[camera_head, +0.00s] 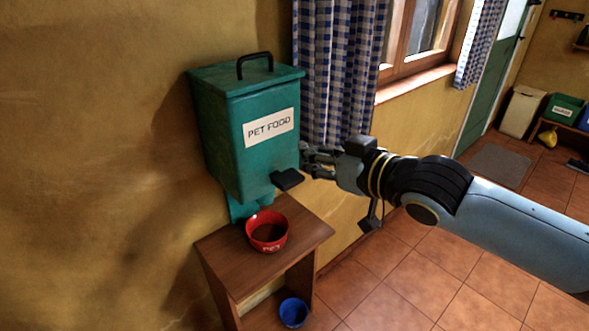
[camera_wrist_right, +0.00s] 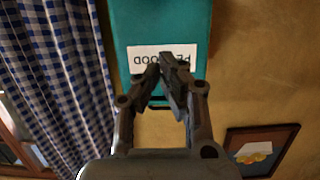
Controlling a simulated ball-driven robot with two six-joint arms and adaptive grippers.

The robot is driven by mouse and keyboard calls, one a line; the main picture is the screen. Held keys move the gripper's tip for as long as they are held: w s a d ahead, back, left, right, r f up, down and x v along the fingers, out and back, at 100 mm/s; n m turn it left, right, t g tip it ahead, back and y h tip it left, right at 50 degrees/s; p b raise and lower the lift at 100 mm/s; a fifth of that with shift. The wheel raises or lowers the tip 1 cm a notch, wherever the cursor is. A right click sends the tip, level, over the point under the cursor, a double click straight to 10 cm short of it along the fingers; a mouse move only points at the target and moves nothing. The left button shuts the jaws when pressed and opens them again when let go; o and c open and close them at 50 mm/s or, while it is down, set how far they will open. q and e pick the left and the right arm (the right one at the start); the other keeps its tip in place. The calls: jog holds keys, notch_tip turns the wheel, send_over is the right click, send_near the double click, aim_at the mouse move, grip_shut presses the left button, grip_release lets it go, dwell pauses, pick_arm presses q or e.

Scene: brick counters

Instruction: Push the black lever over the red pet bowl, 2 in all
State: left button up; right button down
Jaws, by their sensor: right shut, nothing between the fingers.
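A teal pet food dispenser (camera_head: 222,135) with a white label is fixed to the wall. Its black lever (camera_head: 287,180) sticks out low on its front, above the red pet bowl (camera_head: 278,242). The bowl stands upright on a small wooden shelf and looks dark brown inside. My right gripper (camera_head: 304,160) is shut and empty, just right of the dispenser and a little above the lever; I see no contact with the lever. In the right wrist view the shut fingers (camera_wrist_right: 164,68) overlap the upside-down label of the dispenser (camera_wrist_right: 190,20); the lever does not show there. My left gripper is out of view.
The wooden shelf (camera_head: 220,252) holds the bowl; a blue bowl (camera_head: 293,312) sits lower down. A checked curtain (camera_head: 335,75) hangs close behind my right gripper. A framed picture (camera_wrist_right: 240,165) is on the wall. The tiled floor at right is mostly clear.

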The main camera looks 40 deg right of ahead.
send_over(296, 183)
jog(key=shift+w+f, duration=0.45)
jog(key=shift+f, duration=0.4)
notch_tip(296, 183, down, 2)
jog(key=shift+s+f+b, duration=0.15)
jog(key=shift+f+b, duration=0.1)
jog(key=shift+b, duration=0.05)
jog(key=shift+f, duration=0.55)
notch_tip(296, 183, down, 4)
jog(key=b, duration=0.3)
jog(key=shift+b, duration=0.35)
jog(key=shift+s+r, duration=0.1)
jog(key=shift+r, duration=0.05)
